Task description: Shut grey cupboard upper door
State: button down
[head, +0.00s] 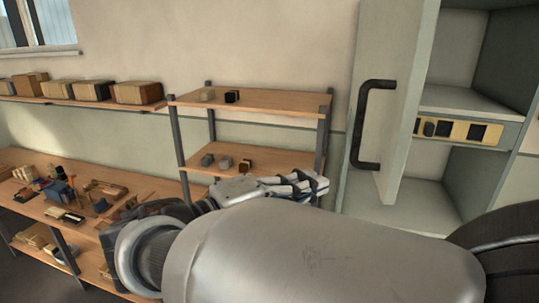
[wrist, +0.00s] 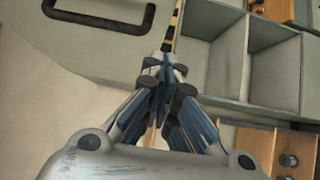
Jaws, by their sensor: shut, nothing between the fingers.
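The grey cupboard (head: 497,95) stands at the right in the head view. Its upper door (head: 409,60) stands open, showing shelves inside. The door carries a black bar handle (head: 366,125). In the head view my gripper (head: 316,184) is left of the handle and lower, with its fingers together. In the wrist view my gripper (wrist: 168,68) is shut and empty. There the door panel (wrist: 85,58) and its handle (wrist: 98,25) lie at the upper left, and open compartments (wrist: 213,72) lie to the right. I cannot tell whether the fingertips touch the door.
A two-tier wooden shelf rack (head: 262,101) with small blocks stands behind my gripper. A workbench (head: 40,208) with tools and parts is at the left, below a wall shelf (head: 60,101) of boxes. Wooden drawers (wrist: 290,150) show at the lower right in the wrist view.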

jog(key=w+d+p, duration=0.1)
jog(key=d, duration=0.6)
jog(key=shift+w+d, duration=0.25)
jog(key=shift+d, duration=0.1)
jog(key=shift+d, duration=0.1)
